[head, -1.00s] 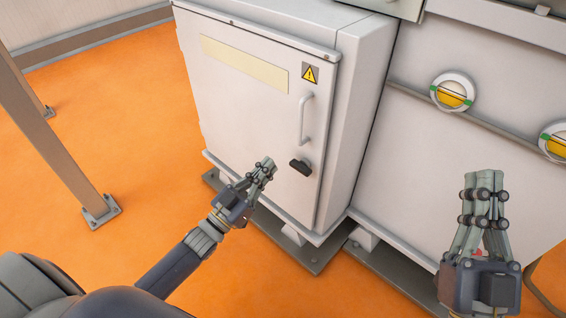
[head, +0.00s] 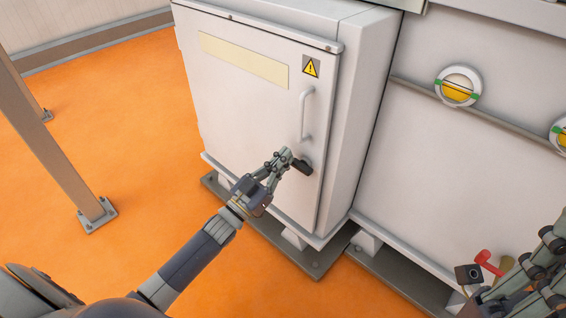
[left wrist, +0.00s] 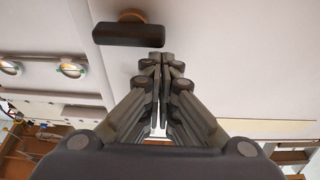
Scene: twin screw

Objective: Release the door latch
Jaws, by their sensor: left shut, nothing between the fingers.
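The door latch (head: 303,166) is a small black handle on the front of the white cabinet door (head: 240,115), below the pale vertical pull handle (head: 306,115). My left gripper (head: 287,154) is shut and empty, with its fingertips right beside the latch's left end. In the left wrist view the latch (left wrist: 130,35) appears as a dark bar, just beyond and to the left of the closed fingertips (left wrist: 160,58). I cannot tell whether they touch. My right gripper (head: 540,260) is at the lower right, partly cut off; its fingers' state is unclear.
A yellow warning label (head: 311,66) is on the door above the pull handle. A red-handled valve (head: 487,262) shows near my right gripper. A metal post (head: 50,130) stands at the left. The orange floor (head: 130,170) before the cabinet is open.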

